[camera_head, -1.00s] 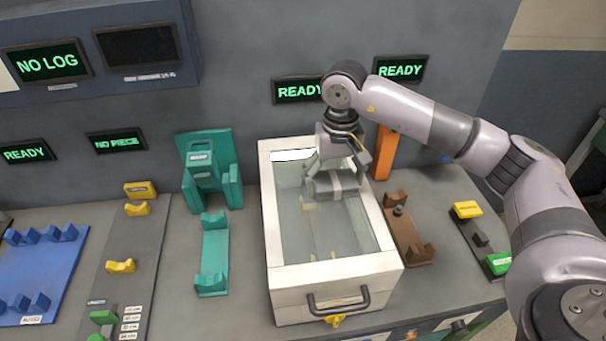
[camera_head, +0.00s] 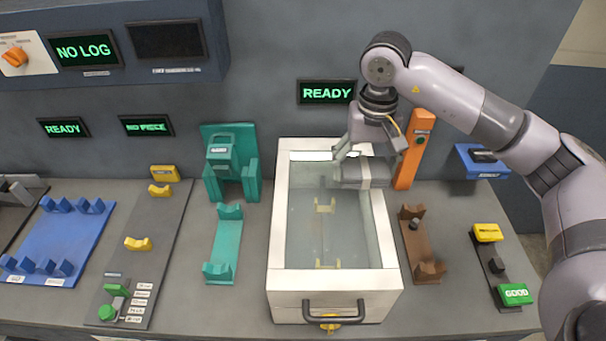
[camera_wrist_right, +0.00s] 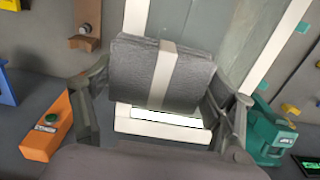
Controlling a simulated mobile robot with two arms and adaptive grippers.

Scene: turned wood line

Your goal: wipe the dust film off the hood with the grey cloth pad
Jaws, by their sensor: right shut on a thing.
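The hood (camera_head: 283,225) is a white-framed box with a clear top and a dark front handle, standing mid-bench. A hazy film shows on its clear panel (camera_head: 306,240). My right gripper (camera_head: 366,160) is over the hood's far right part, shut on the grey cloth pad (camera_head: 362,175). In the right wrist view the pad (camera_wrist_right: 140,75) is a grey roll with a pale band, between both fingers (camera_wrist_right: 165,85). The pad appears at or just above the panel; I cannot tell if it touches. My left gripper is not in view.
A teal fixture (camera_head: 222,235) stands left of the hood; a brown cradle (camera_head: 416,240) and an orange post (camera_head: 414,150) stand on its right. A green GOOD block (camera_head: 515,294) lies at the front right. Signs hang on the back wall.

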